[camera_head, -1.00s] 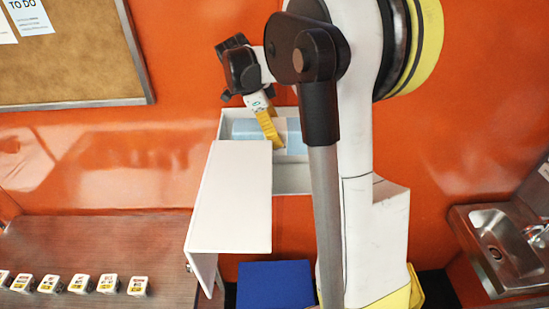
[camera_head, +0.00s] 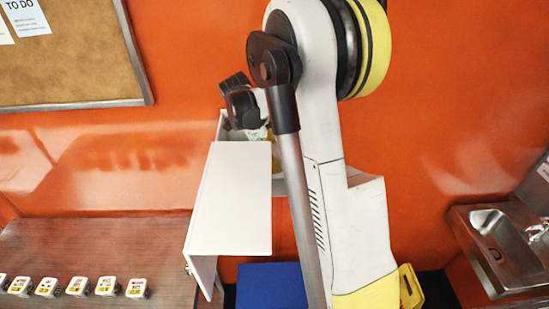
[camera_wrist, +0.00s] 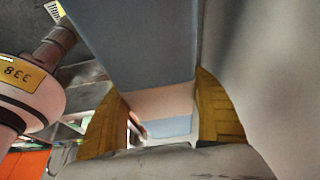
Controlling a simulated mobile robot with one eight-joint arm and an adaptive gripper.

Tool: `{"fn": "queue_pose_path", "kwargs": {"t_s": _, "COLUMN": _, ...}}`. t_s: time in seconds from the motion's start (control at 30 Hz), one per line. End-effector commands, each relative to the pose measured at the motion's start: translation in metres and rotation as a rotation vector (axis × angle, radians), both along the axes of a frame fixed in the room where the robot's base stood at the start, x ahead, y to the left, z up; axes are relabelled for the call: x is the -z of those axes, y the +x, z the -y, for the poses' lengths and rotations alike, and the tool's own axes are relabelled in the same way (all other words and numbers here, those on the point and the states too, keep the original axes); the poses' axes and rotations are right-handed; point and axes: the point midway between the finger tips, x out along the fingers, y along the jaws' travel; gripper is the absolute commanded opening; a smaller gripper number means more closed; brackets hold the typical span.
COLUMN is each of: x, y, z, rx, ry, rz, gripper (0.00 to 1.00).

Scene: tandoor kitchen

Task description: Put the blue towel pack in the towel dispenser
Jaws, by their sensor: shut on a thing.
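The towel dispenser (camera_head: 232,195) is a white box on the orange wall, with its front panel swung open and down. My gripper (camera_wrist: 160,85) is at the dispenser's upper opening in the head view, mostly hidden by my own arm and the panel. In the wrist view its two yellow fingers are shut on the blue towel pack (camera_wrist: 140,40), a flat-faced, blue-grey block. The pack is hidden in the head view, so how deep it sits in the dispenser cannot be told. A pale wall (camera_wrist: 265,70) stands close beside the right finger.
A brown counter (camera_head: 90,245) at the left holds a row of small white-topped containers (camera_head: 77,286). A blue box (camera_head: 270,287) is below the dispenser. A metal sink (camera_head: 500,240) is at the right. A corkboard (camera_head: 75,55) hangs at the upper left.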

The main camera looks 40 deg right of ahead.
Motion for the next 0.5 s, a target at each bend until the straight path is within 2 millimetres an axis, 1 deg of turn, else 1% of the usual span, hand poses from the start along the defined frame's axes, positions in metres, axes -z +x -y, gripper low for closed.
{"fn": "queue_pose_path", "kwargs": {"t_s": 0.23, "x": 0.0089, "y": -0.0001, "z": 0.0001, "rx": 0.0, "ry": 0.0, "rz": 0.0, "gripper": 0.25}}
{"fn": "queue_pose_path", "kwargs": {"t_s": 0.37, "x": 0.0085, "y": 0.0, "z": 0.0, "rx": 0.0, "ry": 0.0, "rz": 0.0, "gripper": 0.25}}
{"fn": "queue_pose_path", "kwargs": {"t_s": 0.4, "x": 0.0086, "y": 0.0001, "z": 0.0, "rx": 0.0, "ry": 0.0, "rz": 0.0, "gripper": 0.75}}
{"fn": "queue_pose_path", "kwargs": {"t_s": 0.43, "x": 0.0086, "y": 0.0001, "z": 0.0, "rx": 0.0, "ry": 0.0, "rz": 0.0, "gripper": 0.84}}
{"fn": "queue_pose_path", "kwargs": {"t_s": 0.47, "x": 0.0085, "y": 0.0001, "z": 0.0, "rx": 0.0, "ry": 0.0, "rz": 0.0, "gripper": 0.89}}
{"fn": "queue_pose_path", "kwargs": {"t_s": 0.5, "x": 0.0084, "y": 0.0001, "z": 0.0001, "rx": 0.0, "ry": 0.0, "rz": 0.0, "gripper": 0.89}}
